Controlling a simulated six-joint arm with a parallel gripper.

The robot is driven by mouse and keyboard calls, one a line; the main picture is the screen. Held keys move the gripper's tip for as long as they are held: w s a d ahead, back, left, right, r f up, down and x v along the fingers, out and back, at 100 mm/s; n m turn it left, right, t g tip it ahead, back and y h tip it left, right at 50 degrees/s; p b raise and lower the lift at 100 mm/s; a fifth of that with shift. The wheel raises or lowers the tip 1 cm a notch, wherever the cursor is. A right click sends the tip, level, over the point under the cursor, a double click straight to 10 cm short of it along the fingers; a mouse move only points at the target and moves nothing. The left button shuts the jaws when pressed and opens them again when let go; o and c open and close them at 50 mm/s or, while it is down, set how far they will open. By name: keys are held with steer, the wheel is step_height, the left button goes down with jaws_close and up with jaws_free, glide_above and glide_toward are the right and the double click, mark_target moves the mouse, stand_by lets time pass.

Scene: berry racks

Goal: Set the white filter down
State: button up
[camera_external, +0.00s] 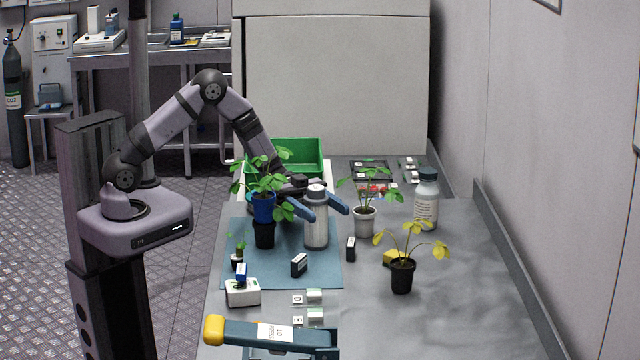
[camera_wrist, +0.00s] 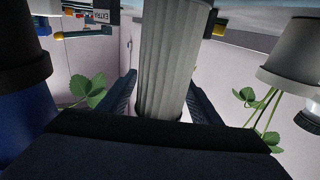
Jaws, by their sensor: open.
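The white filter (camera_external: 316,222) is a ribbed upright cylinder on the blue mat (camera_external: 285,278), near the mat's right side. In the wrist view the filter (camera_wrist: 172,62) stands in the middle between my fingers. My gripper (camera_external: 321,208) is open, its two blue fingers on either side of the filter's upper part. In the wrist view my gripper (camera_wrist: 160,100) shows gaps between the fingers and the filter. The filter's base seems to rest on the mat.
A blue-and-black potted plant (camera_external: 263,208) stands close left of the filter, a grey-potted plant (camera_external: 364,222) to its right. A white bottle (camera_external: 426,200), a yellow-leaved plant (camera_external: 402,276) and a small black-and-white box (camera_external: 299,265) stand around. A green crate (camera_external: 298,150) is behind. The right front table is clear.

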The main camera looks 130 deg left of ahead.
steer(key=shift+r+p, duration=0.3)
steer(key=shift+r, duration=0.2)
steer(key=shift+s+a+r, duration=0.1)
steer(key=shift+s+r, duration=0.05)
steer(key=shift+r, duration=0.05)
steer(key=v, duration=0.2)
steer(key=b+v, duration=0.1)
steer(key=v, duration=0.1)
steer(key=shift+s+a+f, duration=0.15)
steer(key=shift+s+f, duration=0.05)
steer(key=shift+f, duration=0.05)
step_height(320, 180, up, 7)
steer(key=shift+s+r+b, duration=0.15)
steer(key=shift+r+b, duration=0.05)
steer(key=shift+b, duration=0.35)
